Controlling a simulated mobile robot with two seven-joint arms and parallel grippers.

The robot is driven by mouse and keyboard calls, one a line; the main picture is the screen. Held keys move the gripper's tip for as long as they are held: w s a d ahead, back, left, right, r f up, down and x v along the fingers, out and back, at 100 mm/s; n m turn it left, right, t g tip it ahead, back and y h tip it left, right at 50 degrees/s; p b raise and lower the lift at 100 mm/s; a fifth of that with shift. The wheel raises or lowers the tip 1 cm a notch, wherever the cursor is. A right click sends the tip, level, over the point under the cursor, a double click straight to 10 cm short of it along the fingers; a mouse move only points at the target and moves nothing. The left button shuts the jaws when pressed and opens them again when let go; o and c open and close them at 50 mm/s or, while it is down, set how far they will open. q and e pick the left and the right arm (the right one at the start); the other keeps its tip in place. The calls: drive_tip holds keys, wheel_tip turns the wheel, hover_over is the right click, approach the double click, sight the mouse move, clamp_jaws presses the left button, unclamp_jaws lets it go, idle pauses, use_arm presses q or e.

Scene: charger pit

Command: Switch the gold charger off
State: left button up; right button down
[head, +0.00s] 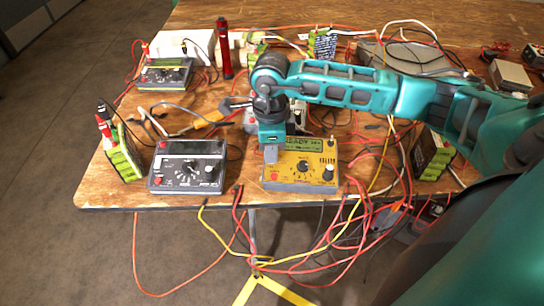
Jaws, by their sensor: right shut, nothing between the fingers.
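The gold charger (300,178) sits at the front edge of the wooden table, right of centre. Its green display (300,144) reads READY in part. A red button, a dark dial and a light knob show on its front panel. My right arm comes in from the right, and my right gripper (270,154) points down over the charger's left end. It is shut and empty, with its tips at or just above the panel's upper left; I cannot tell if they touch. The gripper hides that corner, so any switch there is out of sight. My left gripper is not in view.
A grey charger (188,176) stands just left of the gold one, and another dark charger (166,73) is farther back. Green battery packs (124,164) stand at the left edge. Red and yellow cables (380,190) tangle right of the gold charger and hang over the front edge.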

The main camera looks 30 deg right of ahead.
drive_tip(key=shift+f, duration=0.15)
drive_tip(key=shift+s, duration=0.1)
drive_tip(key=shift+r+p, duration=2.35)
drive_tip(key=shift+r, duration=1.25)
